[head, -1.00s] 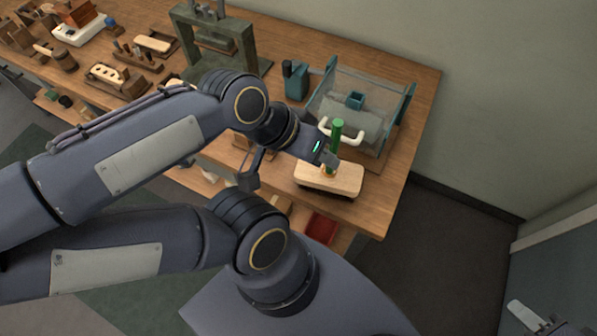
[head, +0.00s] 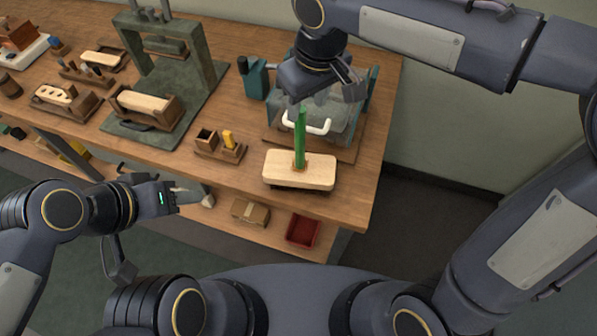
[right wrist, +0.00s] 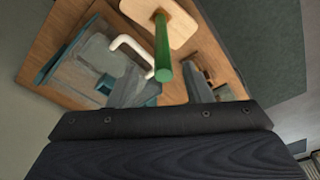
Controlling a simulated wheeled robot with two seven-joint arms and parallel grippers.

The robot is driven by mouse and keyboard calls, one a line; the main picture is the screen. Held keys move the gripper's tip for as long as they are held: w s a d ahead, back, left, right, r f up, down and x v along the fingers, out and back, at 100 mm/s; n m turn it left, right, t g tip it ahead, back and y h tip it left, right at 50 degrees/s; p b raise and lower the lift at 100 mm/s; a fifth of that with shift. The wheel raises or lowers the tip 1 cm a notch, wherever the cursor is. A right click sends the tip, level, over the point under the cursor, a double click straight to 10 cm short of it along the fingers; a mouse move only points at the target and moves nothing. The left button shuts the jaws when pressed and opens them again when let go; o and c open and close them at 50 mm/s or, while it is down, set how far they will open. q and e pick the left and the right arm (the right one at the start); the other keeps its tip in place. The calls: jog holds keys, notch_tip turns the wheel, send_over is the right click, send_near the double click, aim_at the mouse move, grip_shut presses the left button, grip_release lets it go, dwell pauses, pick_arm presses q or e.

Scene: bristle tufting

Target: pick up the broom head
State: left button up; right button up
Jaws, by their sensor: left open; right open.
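The broom head (head: 300,171) is a pale wooden block with dark bristles underneath, near the front right corner of the workbench. A green upright handle (head: 301,139) stands on its top. In the right wrist view the block (right wrist: 158,22) is at the top and the green handle (right wrist: 162,48) points toward the camera. My right gripper (head: 297,112) is open above the broom head, close to the handle's top; in the right wrist view its fingers (right wrist: 165,95) are spread either side of the handle's end. My left gripper (head: 187,190) is open and empty, left of the broom head at the bench's front edge.
A clear-walled box with a white handle (head: 318,126) stands just behind the broom head. A green press frame (head: 214,62) and wooden trays (head: 140,104) are left. A small wooden holder (head: 219,147) is nearby. A red bin (head: 302,230) sits on the lower shelf.

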aim_at(299, 124)
jog(key=shift+w+a+f, duration=0.15)
jog(key=shift+a+f, duration=0.15)
jog(key=shift+a, duration=0.2)
jog(key=shift+a+f, duration=0.1)
jog(key=shift+f, duration=0.2)
jog(key=f, duration=0.4)
jog(key=w+f, duration=0.1)
jog(key=f, duration=0.2)
jog(key=shift+a+p, duration=0.15)
jog(key=shift+p, duration=0.2)
jog(key=shift+r, duration=0.1)
grip_shut()
